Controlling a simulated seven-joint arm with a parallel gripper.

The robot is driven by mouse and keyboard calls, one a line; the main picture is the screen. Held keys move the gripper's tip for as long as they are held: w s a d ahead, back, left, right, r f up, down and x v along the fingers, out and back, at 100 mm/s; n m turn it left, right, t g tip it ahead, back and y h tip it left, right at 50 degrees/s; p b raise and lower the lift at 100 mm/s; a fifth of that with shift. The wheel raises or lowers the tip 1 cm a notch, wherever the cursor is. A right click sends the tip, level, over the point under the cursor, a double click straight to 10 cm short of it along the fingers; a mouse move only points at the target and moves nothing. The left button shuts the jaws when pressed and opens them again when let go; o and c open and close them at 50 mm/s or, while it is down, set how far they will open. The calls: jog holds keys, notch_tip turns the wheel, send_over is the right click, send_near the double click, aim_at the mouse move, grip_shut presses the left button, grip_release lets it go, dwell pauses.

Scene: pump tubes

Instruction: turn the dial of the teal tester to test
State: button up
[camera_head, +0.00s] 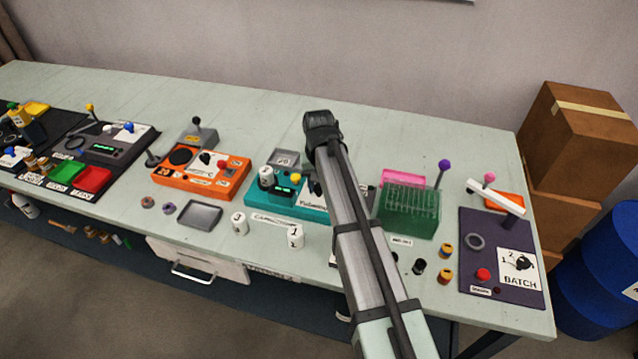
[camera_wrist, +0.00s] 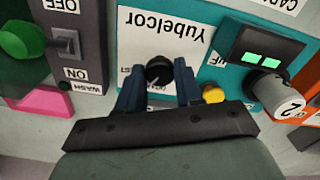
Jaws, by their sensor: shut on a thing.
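The teal tester (camera_head: 287,202) stands mid-table in the head view, partly hidden behind my arm. In the wrist view its teal body (camera_wrist: 218,76) carries a white label reading "Yubelcor", upside down, and a black dial (camera_wrist: 159,71) with a pale pointer line. My gripper (camera_wrist: 160,92) is shut on the dial, one dark finger on each side of it. The dial's printed position words are mostly covered by the fingers, so I cannot tell which setting it points at. In the head view the dial and fingertips are hidden by my arm.
The tester's lit green display (camera_wrist: 262,60), a white cylinder marked 2 (camera_wrist: 272,92) and a yellow knob (camera_wrist: 213,93) are close by. A grey panel with an ON/OFF switch (camera_wrist: 64,42) adjoins. A green rack (camera_head: 408,212) stands right of my arm.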

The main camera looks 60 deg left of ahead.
aim_at(319, 187)
jog(key=m, duration=0.5)
jog(key=shift+m, duration=0.4)
dwell(0.4)
jog(key=o, duration=1)
jog(key=shift+o, duration=0.2)
jog(key=shift+r, duration=0.1)
notch_tip(319, 187, up, 14)
jog(key=shift+f, duration=0.2)
jog(key=shift+w, duration=0.1)
